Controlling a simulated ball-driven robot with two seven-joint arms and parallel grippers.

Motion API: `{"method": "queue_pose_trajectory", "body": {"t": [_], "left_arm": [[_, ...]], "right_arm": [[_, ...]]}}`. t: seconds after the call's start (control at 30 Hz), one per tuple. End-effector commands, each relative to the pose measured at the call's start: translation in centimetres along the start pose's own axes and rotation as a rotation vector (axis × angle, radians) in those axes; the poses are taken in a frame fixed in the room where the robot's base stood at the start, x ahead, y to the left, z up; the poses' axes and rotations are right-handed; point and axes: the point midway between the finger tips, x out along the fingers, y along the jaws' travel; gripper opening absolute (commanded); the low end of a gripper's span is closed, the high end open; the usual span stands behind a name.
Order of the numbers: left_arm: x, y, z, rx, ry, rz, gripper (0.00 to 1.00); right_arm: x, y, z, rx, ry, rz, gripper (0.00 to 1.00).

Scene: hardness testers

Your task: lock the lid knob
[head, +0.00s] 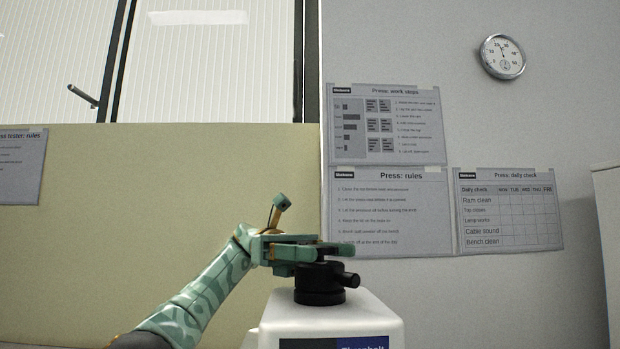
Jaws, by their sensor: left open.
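The lid knob (319,284) is a black round knob with a short side handle pointing right. It sits on top of a white machine (372,318) with a dark blue label, at the bottom middle of the head view. My left gripper (335,250) comes in from the left, with its green fingers at the top of the knob. The fingers are open and partly hide the knob's top. I cannot tell whether they touch it. The lower part of the machine is out of view. My right gripper is not in view.
Behind the machine is a grey wall with several posters, such as a work steps sheet (388,125) and a daily check sheet (508,211). A round dial (503,56) hangs above. A cream partition (130,230) stands at left. A white panel (607,240) stands at far right.

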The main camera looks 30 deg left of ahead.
Motion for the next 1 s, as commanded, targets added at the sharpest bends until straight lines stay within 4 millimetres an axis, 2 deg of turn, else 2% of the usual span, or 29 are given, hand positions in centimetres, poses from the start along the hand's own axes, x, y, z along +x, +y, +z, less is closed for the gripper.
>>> {"method": "queue_pose_trajectory", "body": {"t": [0.17,0.37,0.57,0.67,0.77,0.87,1.0], "left_arm": [[0.1,0.0,1.5,-0.001,0.003,-0.005,0.69],[0.1,-0.2,3.3,0.001,-0.002,0.007,0.69],[0.7,-1.0,4.1,0.003,0.005,-0.004,0.69],[1.0,-1.7,5.1,0.007,-0.001,0.001,0.69],[1.9,-3.0,7.1,0.01,0.001,-0.001,0.69],[3.1,-4.6,9.5,0.011,0.002,0.0,0.69],[4.4,-6.3,10.0,0.005,0.0,0.001,0.69]], "right_arm": [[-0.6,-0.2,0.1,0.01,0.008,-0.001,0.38],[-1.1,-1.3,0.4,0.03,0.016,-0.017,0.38],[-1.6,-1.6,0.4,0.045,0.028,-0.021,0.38],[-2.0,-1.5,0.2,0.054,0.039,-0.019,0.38],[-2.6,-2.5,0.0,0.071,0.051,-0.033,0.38],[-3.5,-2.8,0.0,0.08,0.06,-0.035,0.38],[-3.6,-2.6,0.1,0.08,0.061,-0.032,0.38]]}}
